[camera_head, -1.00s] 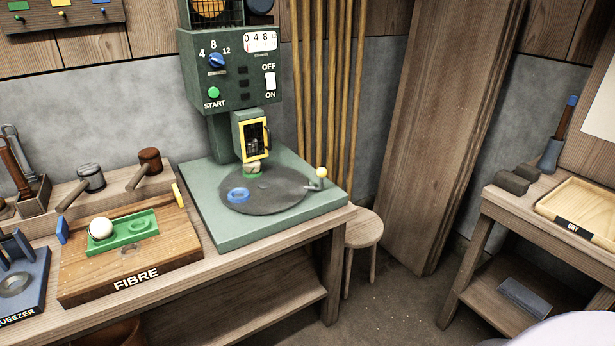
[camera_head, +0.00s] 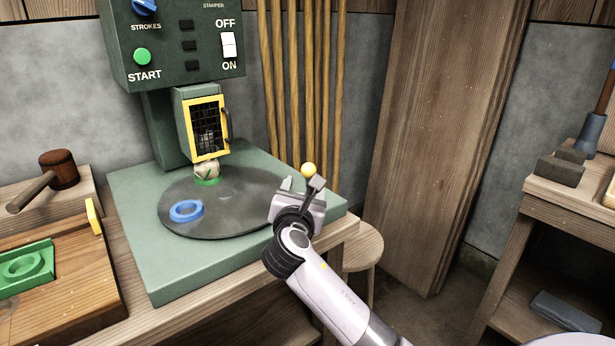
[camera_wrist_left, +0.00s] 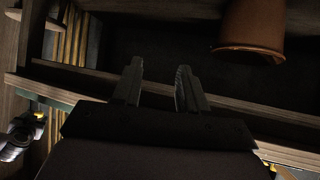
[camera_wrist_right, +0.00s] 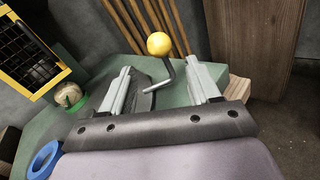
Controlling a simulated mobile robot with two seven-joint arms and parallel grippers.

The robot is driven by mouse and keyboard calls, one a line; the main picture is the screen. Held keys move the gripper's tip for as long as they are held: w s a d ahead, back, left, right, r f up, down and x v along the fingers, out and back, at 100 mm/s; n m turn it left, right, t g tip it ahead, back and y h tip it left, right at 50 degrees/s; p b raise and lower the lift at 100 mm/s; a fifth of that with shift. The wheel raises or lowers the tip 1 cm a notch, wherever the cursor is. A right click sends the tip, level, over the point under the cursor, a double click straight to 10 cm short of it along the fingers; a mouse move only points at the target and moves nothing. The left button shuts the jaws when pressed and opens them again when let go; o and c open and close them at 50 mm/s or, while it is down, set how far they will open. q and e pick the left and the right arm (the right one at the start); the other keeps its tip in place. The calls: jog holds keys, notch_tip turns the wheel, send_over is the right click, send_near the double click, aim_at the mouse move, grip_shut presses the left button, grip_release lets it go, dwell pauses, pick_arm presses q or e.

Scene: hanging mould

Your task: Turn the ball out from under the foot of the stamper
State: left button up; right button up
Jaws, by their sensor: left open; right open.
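The green stamper (camera_head: 185,55) stands on the bench with a yellow-framed mesh guard (camera_head: 208,128) on its foot. A pale ball (camera_head: 207,168) sits in a green ring (camera_head: 208,181) on the dark turntable (camera_head: 240,222), right below the foot; it also shows in the right wrist view (camera_wrist_right: 69,95). A crank with a yellow knob (camera_head: 308,169) stands at the turntable's right edge. My right gripper (camera_head: 300,187) is open around the crank; in the right wrist view the crank rises between the fingers (camera_wrist_right: 162,88). My left gripper (camera_wrist_left: 158,85) is open and empty, seen only in its wrist view.
An empty blue ring (camera_head: 187,211) lies on the turntable's left front. The wooden board with a green tray (camera_head: 25,268) and a mallet (camera_head: 58,170) are at left. A stool (camera_head: 362,245) stands right of the bench. A brown pot (camera_wrist_left: 253,28) shows in the left wrist view.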

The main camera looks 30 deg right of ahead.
aim_at(308, 173)
jog(key=shift+w+d+r+h, duration=0.3)
jog(key=shift+w+d+r, duration=0.15)
jog(key=shift+w+d, duration=0.05)
jog(key=shift+b+x, duration=0.9)
jog(key=shift+x, duration=2.3)
grip_shut()
